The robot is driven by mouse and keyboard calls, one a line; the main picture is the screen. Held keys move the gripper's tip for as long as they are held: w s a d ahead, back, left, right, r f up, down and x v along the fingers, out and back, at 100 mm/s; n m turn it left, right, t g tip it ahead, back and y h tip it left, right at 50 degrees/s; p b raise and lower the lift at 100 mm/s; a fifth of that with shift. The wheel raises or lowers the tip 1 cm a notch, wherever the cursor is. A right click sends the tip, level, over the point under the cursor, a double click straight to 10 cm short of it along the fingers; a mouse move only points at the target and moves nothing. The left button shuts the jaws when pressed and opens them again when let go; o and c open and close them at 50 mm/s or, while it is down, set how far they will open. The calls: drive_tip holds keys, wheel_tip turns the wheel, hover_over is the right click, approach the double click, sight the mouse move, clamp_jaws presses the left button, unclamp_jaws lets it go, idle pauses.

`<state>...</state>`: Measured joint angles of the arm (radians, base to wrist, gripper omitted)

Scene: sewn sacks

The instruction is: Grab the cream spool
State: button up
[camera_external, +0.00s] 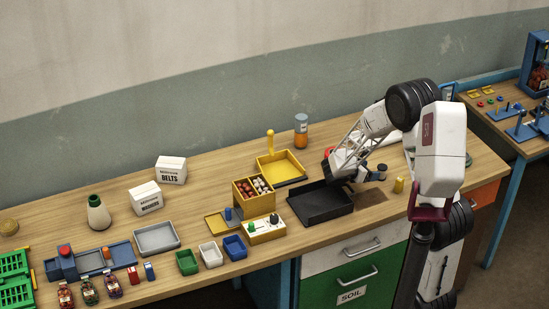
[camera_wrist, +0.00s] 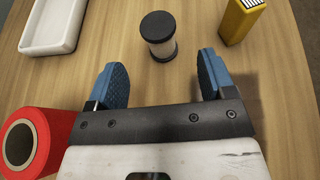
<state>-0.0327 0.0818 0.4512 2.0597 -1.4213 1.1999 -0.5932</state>
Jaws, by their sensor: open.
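The cream spool (camera_wrist: 160,50) has a pale middle and dark round ends. It stands upright on the wooden table in the wrist view, just ahead of the space between my fingertips. In the external view it appears as a small dark-topped shape (camera_external: 381,172) right of my gripper (camera_external: 361,176). My gripper also shows in the wrist view (camera_wrist: 162,62), with its two blue fingers spread apart and nothing between them. The spool looks apart from both fingers.
A red roll (camera_wrist: 42,130) lies close to my gripper's left side. A yellow block (camera_wrist: 238,22) stands beyond the right finger. A white tray (camera_wrist: 72,32) is at the upper left. In the external view, a black tray (camera_external: 318,204) sits left of my gripper.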

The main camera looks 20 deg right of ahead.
sight(378, 169)
drive_tip(key=shift+x, duration=1.3)
drive_tip(key=shift+d, duration=0.15)
drive_tip(key=shift+x, duration=2.45)
drive_tip(key=shift+w, duration=0.1)
drive_tip(key=c, duration=1)
drive_tip(key=shift+r, duration=0.1)
